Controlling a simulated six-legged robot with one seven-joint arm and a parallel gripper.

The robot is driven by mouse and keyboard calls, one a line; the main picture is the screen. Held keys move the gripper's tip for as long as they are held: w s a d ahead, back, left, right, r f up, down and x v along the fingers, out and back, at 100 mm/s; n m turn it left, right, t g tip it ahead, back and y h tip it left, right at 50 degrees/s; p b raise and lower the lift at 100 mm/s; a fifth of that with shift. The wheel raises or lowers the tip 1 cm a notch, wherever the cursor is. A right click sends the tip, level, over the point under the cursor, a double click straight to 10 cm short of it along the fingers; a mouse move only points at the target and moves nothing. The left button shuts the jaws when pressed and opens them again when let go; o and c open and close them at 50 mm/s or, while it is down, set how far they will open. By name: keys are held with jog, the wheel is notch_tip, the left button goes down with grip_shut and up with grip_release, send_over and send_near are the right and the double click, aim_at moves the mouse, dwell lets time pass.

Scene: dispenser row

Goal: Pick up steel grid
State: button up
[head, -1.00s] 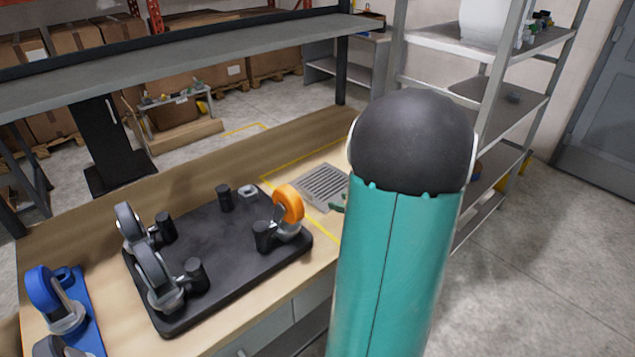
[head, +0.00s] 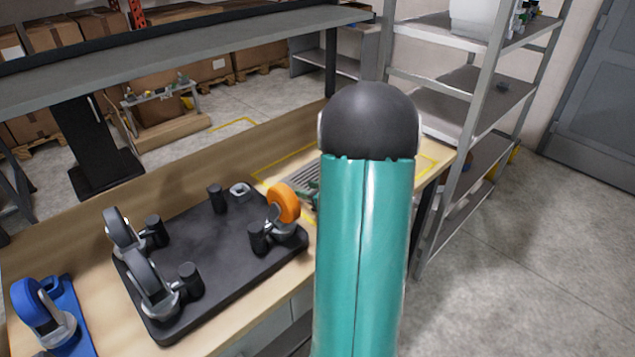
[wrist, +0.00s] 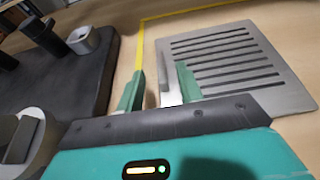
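The steel grid (wrist: 225,62) is a flat grey slotted plate lying on the wooden bench inside a yellow taped outline. In the head view only a strip of the grid (head: 304,172) shows, as my teal arm hides the rest. In the wrist view my gripper (wrist: 160,80) has two green fingers with a clear gap between them. Its fingertips are at the grid's left edge, where a small grey upright piece shows between them. I cannot tell whether the fingers touch it.
A black tray (head: 215,262) with several casters and black posts, one caster orange (head: 283,203), stands left of the grid. A blue caster plate (head: 66,308) lies farther left. A grey shelf (head: 190,45) spans above the bench. A metal rack (head: 465,90) stands at right.

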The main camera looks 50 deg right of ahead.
aim_at(300, 187)
jog(key=x, duration=0.4)
jog(key=shift+w, duration=0.35)
grip_shut()
